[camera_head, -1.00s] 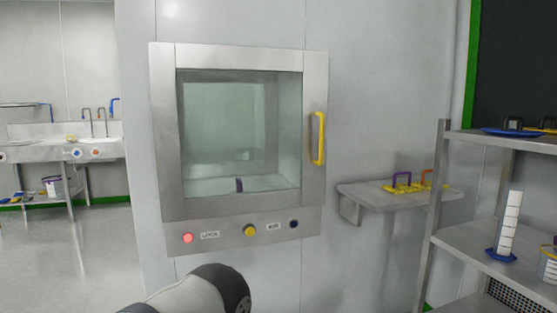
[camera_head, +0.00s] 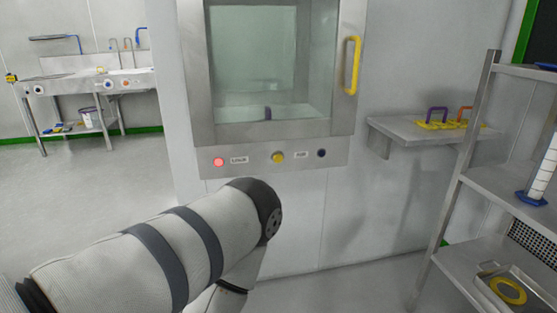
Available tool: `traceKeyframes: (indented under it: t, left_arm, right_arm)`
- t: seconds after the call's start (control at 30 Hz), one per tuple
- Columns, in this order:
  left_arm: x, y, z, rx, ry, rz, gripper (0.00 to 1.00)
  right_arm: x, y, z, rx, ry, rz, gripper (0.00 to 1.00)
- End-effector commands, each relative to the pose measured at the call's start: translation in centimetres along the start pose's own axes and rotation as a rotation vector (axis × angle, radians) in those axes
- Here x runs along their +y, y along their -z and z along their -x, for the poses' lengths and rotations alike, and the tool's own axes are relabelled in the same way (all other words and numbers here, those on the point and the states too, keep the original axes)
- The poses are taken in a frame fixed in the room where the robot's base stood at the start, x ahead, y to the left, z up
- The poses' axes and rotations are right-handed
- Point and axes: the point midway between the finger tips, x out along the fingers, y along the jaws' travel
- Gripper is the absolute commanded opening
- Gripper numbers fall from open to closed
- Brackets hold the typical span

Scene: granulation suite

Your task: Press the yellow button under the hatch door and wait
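The yellow button (camera_head: 278,157) sits on the metal panel (camera_head: 330,158) under the hatch door (camera_head: 347,25). A lit red light (camera_head: 218,161) is to its left and a dark blue button (camera_head: 321,153) to its right. The hatch door has a glass window and a yellow handle (camera_head: 351,65) on its right side, and it looks closed. A small dark object (camera_head: 267,113) shows behind the glass. My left arm reaches in from the lower left, with its bent joint below the panel, apart from the yellow button in the picture. Neither gripper is in view.
A wall shelf (camera_head: 400,129) with yellow, purple and orange handled items is right of the hatch. A metal rack (camera_head: 487,180) with a tray (camera_head: 520,275) stands at the right. A sink bench (camera_head: 85,82) is far left. The floor at left is clear.

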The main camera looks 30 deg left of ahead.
Motion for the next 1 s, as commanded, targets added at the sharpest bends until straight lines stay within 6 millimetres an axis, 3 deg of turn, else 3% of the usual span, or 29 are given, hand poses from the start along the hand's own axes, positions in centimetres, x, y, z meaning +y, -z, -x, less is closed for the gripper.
traceKeyframes:
  t: [0.03, 0.2, 0.23, 1.0]
  left_arm:
    - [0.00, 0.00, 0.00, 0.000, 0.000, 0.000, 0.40]
    - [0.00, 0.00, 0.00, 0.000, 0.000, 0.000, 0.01]
    - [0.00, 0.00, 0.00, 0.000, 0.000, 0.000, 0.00]
    - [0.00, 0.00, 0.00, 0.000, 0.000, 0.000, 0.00]
  right_arm:
    - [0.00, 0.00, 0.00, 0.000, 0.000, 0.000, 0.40]
    - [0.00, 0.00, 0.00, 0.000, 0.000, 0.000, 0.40]
    - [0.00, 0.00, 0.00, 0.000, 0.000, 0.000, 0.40]
    - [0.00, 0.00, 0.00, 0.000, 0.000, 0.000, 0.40]
